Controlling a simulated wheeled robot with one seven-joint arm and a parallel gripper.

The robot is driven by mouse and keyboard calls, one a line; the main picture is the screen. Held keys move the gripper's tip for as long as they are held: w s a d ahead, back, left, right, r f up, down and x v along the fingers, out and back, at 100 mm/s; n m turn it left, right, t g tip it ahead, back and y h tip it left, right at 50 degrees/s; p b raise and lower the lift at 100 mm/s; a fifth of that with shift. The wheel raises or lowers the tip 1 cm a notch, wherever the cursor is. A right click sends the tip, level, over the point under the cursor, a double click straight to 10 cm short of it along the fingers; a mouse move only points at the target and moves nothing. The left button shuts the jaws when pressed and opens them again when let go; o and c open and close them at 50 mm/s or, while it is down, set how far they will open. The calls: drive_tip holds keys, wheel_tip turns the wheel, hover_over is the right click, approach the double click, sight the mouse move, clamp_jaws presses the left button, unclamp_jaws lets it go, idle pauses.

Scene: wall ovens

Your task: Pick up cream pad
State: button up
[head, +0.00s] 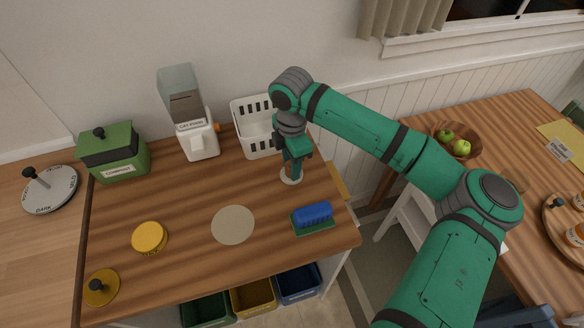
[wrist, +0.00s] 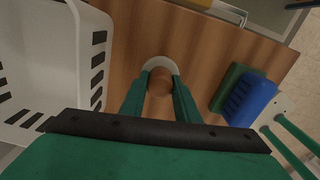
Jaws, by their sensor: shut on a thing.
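A small pale, cream-white round pad (head: 291,180) with a brown rounded top is at my gripper, near the right rear of the wooden counter. My gripper (head: 291,170) points down and is shut on it. In the wrist view the pad's pale rim (wrist: 161,63) shows beyond the two green fingers, with the brown top between them. The fingers hide part of it. I cannot tell whether it touches the counter. A flat beige disc (head: 233,225) lies on the counter in front and to the left.
A white slotted basket (head: 251,148) stands close behind my gripper. A blue brush on a green base (head: 312,215) lies in front to the right. A white dispenser (head: 199,143), a green box (head: 115,158) and a yellow round tin (head: 149,238) are further left. The counter's middle is mostly clear.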

drive_tip(key=shift+r, duration=0.15)
drive_tip(key=shift+r, duration=0.25)
wheel_tip(320, 180, up, 2)
drive_tip(key=shift+r, duration=0.2)
drive_tip(key=s+d+r, duration=0.1)
drive_tip(key=s+r, duration=0.8)
drive_tip(key=s, duration=0.5)
drive_tip(key=shift+d+r, duration=0.3)
drive_tip(key=shift+r, duration=0.1)
drive_tip(key=shift+o, duration=1)
drive_tip(key=shift+w, duration=0.1)
drive_tip(key=shift+c, duration=0.4)
